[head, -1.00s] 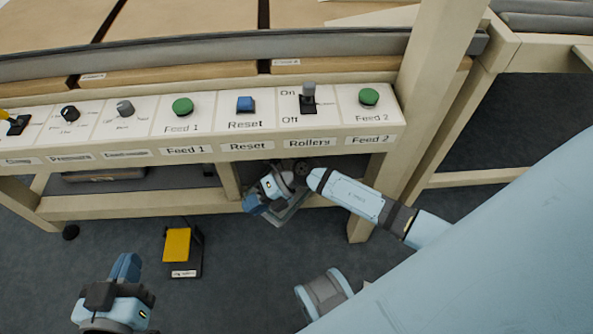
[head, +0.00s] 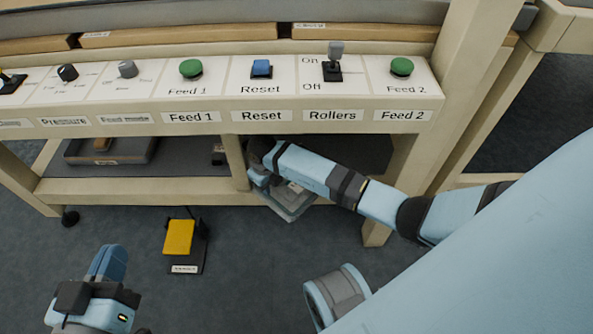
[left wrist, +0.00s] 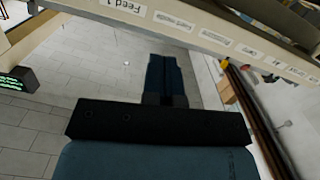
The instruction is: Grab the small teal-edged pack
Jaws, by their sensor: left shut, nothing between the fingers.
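I cannot pick out a teal-edged pack in either view. A grey tray (head: 288,203) juts out at the lower shelf under the control panel, with something small and pale in it that is too small to tell. My right gripper (head: 262,172) is at the tray's left back side, under the panel. Its fingers are mostly hidden by the arm and the shelf edge. My left gripper (head: 106,262) is low at the left, above the floor, shut and empty. Its closed fingers also show in the left wrist view (left wrist: 164,75).
The control panel (head: 215,88) with buttons and switches overhangs the shelf. A table leg (head: 395,185) stands right of the tray. A yellow pedal (head: 179,237) lies on the floor. A dark tray (head: 110,150) sits on the lower shelf at left.

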